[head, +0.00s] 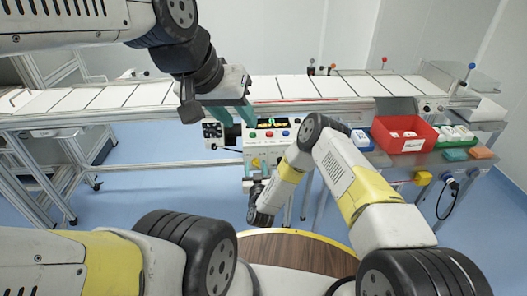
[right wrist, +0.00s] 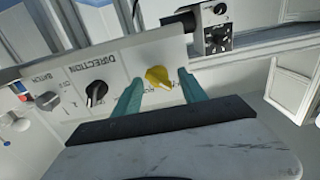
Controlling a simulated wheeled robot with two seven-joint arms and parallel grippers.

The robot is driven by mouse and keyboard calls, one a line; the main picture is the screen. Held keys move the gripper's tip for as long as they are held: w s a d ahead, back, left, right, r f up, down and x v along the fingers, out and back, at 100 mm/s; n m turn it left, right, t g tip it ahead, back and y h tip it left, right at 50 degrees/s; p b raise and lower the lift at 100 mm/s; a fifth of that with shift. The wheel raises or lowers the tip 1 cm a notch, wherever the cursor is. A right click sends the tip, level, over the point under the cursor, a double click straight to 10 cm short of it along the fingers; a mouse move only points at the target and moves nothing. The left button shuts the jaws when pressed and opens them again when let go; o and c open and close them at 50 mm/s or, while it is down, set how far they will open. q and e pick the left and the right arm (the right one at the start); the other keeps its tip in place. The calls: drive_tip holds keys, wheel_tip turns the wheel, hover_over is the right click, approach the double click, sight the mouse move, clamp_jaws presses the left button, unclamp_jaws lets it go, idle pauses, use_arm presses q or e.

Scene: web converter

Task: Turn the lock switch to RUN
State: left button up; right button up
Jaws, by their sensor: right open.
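The yellow lock switch (right wrist: 158,76) is a knob on the white control panel (right wrist: 120,82), which appears upside down in the right wrist view. My right gripper (right wrist: 159,84) is open, with one teal finger on each side of the knob; I cannot tell whether they touch it. The knob's ridge slants to the lower right, and its small labels are partly hidden and hard to read. In the head view the yellow switch (head: 255,163) is on the panel's lower front. My left gripper (head: 234,115) is open and empty, above and left of the panel's top.
A black DIRECTION knob (right wrist: 96,94) sits left of the yellow knob in the right wrist view. A conveyor (head: 310,87) runs behind. A red bin (head: 404,134) stands on the right-hand bench. A round wooden top (head: 290,252) is close in front of me.

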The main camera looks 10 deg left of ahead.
drive_tip(key=shift+w+a, duration=0.15)
drive_tip(key=shift+w, duration=0.3)
clamp_jaws()
drive_tip(key=shift+m, duration=0.3)
drive_tip(key=m, duration=0.3)
drive_tip(key=shift+d, duration=0.2)
drive_tip(key=m, duration=0.5)
drive_tip(key=shift+d+f, duration=0.1)
drive_tip(key=shift+f, duration=0.05)
drive_tip(key=m, duration=0.5)
drive_tip(key=shift+f, duration=0.1)
drive_tip(key=shift+m, duration=2.1)
